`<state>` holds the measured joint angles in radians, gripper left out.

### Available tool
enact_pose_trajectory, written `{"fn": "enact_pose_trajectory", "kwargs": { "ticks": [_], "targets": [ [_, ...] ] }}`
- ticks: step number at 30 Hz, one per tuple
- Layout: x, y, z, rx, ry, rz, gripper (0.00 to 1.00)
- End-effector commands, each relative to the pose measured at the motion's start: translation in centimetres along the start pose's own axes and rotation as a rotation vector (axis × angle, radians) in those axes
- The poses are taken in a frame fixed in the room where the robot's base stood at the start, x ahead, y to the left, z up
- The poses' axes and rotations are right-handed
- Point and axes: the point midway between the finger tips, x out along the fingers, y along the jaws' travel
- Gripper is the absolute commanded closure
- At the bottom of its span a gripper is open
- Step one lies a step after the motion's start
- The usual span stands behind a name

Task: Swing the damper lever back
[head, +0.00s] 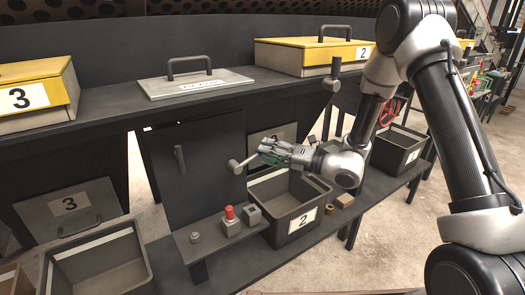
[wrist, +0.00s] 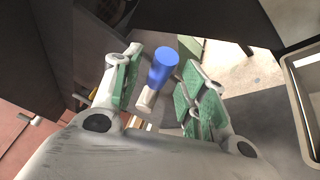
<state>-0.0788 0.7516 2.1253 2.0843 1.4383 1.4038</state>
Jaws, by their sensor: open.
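A lever with a grey rounded end (head: 236,166) sticks out in front of the dark panel, just left of my fingertips in the head view. My gripper (head: 267,152) reaches left towards it with its green-padded fingers apart. In the wrist view my gripper (wrist: 163,78) is open, with one pad on each side of a blue cylindrical knob (wrist: 164,66) on a pale stem. There are visible gaps between the pads and the knob. I cannot tell for certain that the blue knob is the lever's end seen in the head view.
Bin 2 (head: 319,200) stands below my gripper. A red-topped button (head: 229,213) sits on the low shelf. A dark panel with a handle (head: 179,158) stands to the left. Another lever (head: 332,75) hangs at the upper shelf edge, near my arm.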

Motion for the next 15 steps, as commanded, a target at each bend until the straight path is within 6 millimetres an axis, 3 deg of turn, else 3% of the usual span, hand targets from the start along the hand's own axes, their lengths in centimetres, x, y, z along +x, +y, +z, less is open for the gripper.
{"fn": "enact_pose_trajectory", "kwargs": {
  "ticks": [6, 15],
  "targets": [
    [2.2, 0.0, 0.0, 0.0, 0.0, 0.0, 0.57],
    [2.5, 0.0, 0.0, -0.001, 0.0, 0.0, 0.59]
  ]
}}
